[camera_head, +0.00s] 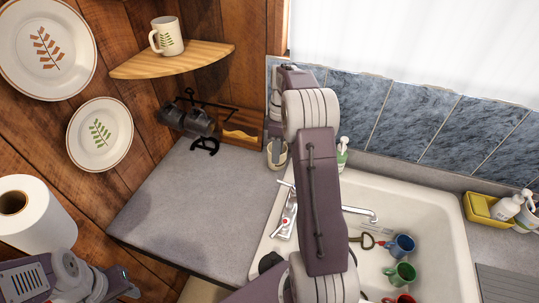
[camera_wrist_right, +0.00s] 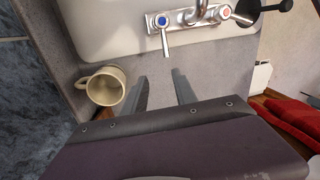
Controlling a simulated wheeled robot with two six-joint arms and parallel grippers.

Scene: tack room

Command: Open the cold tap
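The chrome sink tap shows in the right wrist view, with the blue-marked cold tap (camera_wrist_right: 163,22) on the left and the red-marked hot tap (camera_wrist_right: 225,12) on the right. The cold tap's lever (camera_wrist_right: 166,42) points toward my gripper. My right gripper (camera_wrist_right: 159,74) is open and empty, its fingers apart from the lever and short of it. In the head view the tap body (camera_head: 287,215) is partly hidden by my right arm, which also hides the right fingers. My left gripper (camera_head: 123,284) is at the lower left, away from the sink; its opening is unclear.
A beige mug (camera_wrist_right: 106,86) stands beside the tap, near my right gripper. The white sink (camera_head: 435,225) holds several coloured mugs. A paper roll (camera_head: 45,225) is near my left arm. The grey counter (camera_head: 200,205) left of the sink is mostly clear.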

